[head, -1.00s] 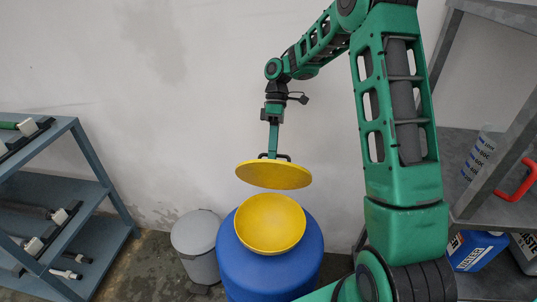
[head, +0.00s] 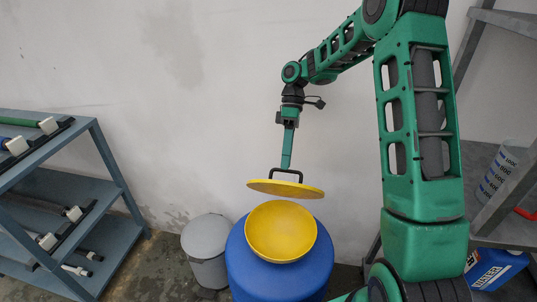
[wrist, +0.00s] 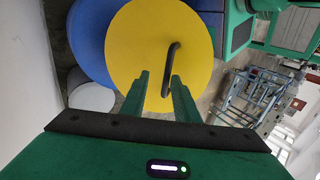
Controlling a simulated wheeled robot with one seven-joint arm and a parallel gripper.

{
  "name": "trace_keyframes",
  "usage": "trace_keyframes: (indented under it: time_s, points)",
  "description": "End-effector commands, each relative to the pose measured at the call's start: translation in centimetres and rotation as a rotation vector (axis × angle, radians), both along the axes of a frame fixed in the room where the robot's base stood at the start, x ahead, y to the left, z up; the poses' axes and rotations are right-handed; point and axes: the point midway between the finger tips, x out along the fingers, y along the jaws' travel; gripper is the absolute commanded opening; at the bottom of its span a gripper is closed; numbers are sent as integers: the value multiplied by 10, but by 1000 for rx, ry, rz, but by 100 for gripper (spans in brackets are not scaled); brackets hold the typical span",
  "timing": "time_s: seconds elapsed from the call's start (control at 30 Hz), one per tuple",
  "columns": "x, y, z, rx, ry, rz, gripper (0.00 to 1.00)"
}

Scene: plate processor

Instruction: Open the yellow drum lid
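The round yellow drum lid (head: 286,190) is raised above the yellow bowl-like opening (head: 282,235) of the blue drum (head: 280,277), with a clear gap between them. Its dark handle (head: 286,172) stands on the lid's upper side. My gripper (head: 287,166) points down, its tips at the handle's top. In the wrist view my gripper (wrist: 159,76) has its fingers apart, with the handle (wrist: 175,50) between their lines and nearer the right finger. The yellow lid (wrist: 140,40) fills the middle there. I cannot tell whether a finger touches the handle. No hinge shows.
A grey bin (head: 207,248) stands just left of the drum. A blue-grey shelf (head: 75,190) with rods is at the far left. A grey rack with a blue canister (head: 496,269) is at the right. A bare wall is behind.

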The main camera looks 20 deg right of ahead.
Motion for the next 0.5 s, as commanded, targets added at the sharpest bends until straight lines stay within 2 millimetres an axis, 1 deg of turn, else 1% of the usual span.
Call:
trace_keyframes:
  time_s: [0.03, 0.17, 0.2, 0.5]
  points:
    - [1, -2, 8, -1, -3, -2, 28]
    - [3, -1, 30, 0, -4, -3, 28]
    - [-3, 8, 34, 1, -2, 0, 28]
    - [-30, 57, 66, 1, -1, 2, 28]
